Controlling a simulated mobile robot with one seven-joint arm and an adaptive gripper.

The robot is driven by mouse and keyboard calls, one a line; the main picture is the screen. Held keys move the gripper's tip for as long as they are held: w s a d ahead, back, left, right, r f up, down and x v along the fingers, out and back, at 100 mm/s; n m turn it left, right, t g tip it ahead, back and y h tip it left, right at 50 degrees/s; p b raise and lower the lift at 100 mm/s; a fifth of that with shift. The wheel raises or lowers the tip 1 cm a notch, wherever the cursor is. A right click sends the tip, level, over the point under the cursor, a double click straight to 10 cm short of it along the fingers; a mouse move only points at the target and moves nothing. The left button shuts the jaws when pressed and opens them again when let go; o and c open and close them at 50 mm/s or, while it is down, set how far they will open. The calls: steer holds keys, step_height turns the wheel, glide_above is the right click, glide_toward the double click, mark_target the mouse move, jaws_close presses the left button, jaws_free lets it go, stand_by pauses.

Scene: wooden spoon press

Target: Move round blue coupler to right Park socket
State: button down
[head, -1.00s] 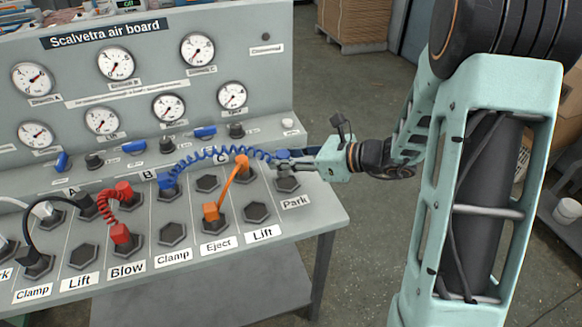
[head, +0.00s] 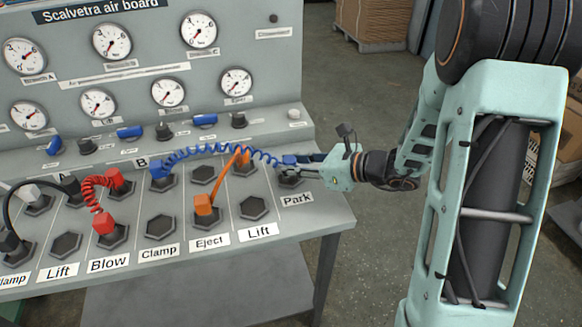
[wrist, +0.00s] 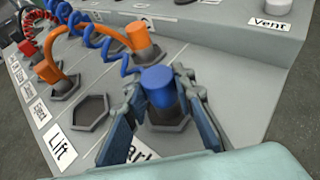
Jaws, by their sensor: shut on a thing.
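The round blue coupler (head: 289,160) is at the right Park socket (head: 290,181), on the end of a coiled blue hose (head: 215,151). In the wrist view the coupler (wrist: 157,80) shows a round blue top above a dark stem, roughly upright over the hexagonal Park socket (wrist: 168,135). My gripper (head: 296,168) is shut on it, with one finger on each side. The stem meets the socket area; I cannot tell how deep it sits. The hose's other blue end (head: 163,171) is in a socket further left.
An orange hose (head: 222,180) joins two sockets just left of Park. The empty Lift socket (head: 254,207) is beside it. A red coiled hose (head: 99,195) and black hose (head: 25,200) are further left.

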steer(key=shift+r, duration=0.1)
steer(key=shift+f, duration=0.2)
steer(key=c, duration=1.6)
jaws_free()
steer(key=shift+r, duration=0.25)
steer(key=p+v, duration=0.1)
steer(key=v, duration=1.1)
steer(key=shift+f+p, duration=0.1)
steer(key=shift+p, duration=0.3)
